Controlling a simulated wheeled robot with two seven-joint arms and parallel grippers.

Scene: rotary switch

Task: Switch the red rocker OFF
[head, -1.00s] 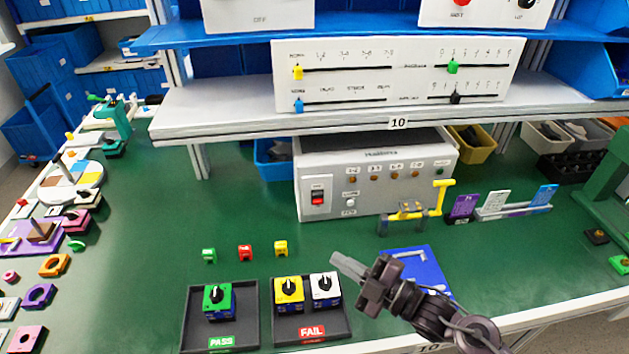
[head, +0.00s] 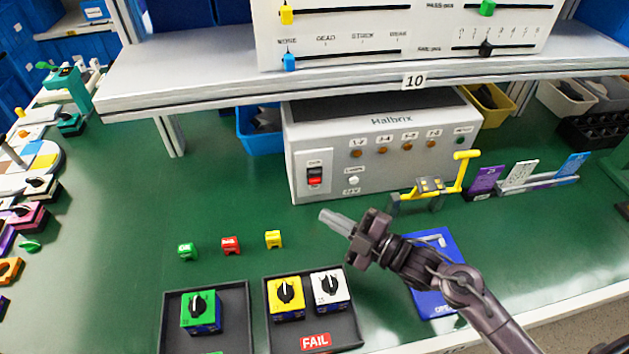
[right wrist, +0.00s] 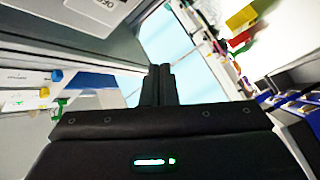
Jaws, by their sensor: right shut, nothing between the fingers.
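The red rocker (head: 315,177) sits in a pale plate at the left of the front of a grey box (head: 390,165) in the head view. The rocker shows a red part and a dark part; its exact tilt is too small to tell. My right gripper (head: 330,218) is shut and empty. It appears in front of and below the rocker, pointing left, apart from the box. Its closed fingers show in the right wrist view (right wrist: 161,85), where the rocker cannot be made out. My left gripper is not in view.
A shelf (head: 200,70) overhangs the box. Black trays (head: 250,320) hold rotary switches. A yellow-handled clamp (head: 440,185) stands right of the rocker. A blue board (head: 435,270) lies beneath my arm.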

